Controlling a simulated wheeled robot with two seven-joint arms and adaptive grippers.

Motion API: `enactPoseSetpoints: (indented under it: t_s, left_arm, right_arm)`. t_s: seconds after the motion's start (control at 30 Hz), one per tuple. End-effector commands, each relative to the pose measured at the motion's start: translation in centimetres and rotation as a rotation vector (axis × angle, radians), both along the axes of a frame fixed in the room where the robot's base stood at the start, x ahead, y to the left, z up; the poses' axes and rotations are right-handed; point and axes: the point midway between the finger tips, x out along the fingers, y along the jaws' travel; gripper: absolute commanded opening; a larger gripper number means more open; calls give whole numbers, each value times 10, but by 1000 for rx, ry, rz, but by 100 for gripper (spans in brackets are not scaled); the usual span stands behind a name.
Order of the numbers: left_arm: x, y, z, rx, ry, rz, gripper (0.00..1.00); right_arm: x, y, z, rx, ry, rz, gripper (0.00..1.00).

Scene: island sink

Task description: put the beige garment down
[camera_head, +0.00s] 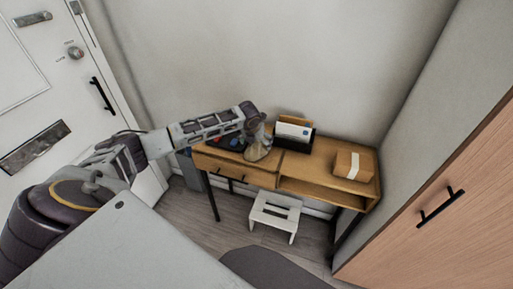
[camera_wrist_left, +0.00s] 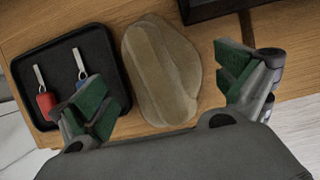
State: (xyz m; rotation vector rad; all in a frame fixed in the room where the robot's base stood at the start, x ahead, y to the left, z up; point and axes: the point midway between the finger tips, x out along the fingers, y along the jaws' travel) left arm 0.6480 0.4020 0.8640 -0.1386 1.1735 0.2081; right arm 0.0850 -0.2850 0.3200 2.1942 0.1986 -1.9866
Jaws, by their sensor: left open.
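The beige garment (camera_wrist_left: 160,72) lies as a folded, rounded bundle on the wooden desk top. In the left wrist view it sits between and beyond the fingers of my left gripper (camera_wrist_left: 165,95), which are spread wide apart and hold nothing. In the head view my left gripper (camera_head: 256,133) is over the desk, and the garment (camera_head: 257,153) shows just below it, partly hidden. My right gripper is not in view.
A black tray (camera_wrist_left: 62,64) with red and blue key fobs lies left of the garment. A letter holder (camera_head: 295,135) and a brown parcel (camera_head: 352,165) stand on the desk (camera_head: 325,178). A white step stool (camera_head: 275,214) stands below. A wooden cabinet (camera_head: 450,200) is at right.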

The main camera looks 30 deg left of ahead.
Motion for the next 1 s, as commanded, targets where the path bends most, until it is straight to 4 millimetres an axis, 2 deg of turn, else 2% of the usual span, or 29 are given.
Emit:
enactPoseSetpoints:
  t_s: [0.2,0.7,1.0]
  left_arm:
    - [6,1,-13,0,-1,-1,100]
    - [6,1,-14,1,-1,-1,100]
    - [6,1,-14,1,-1,-1,61]
  right_arm:
    - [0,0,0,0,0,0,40]
    - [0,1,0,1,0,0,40]
    - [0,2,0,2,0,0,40]
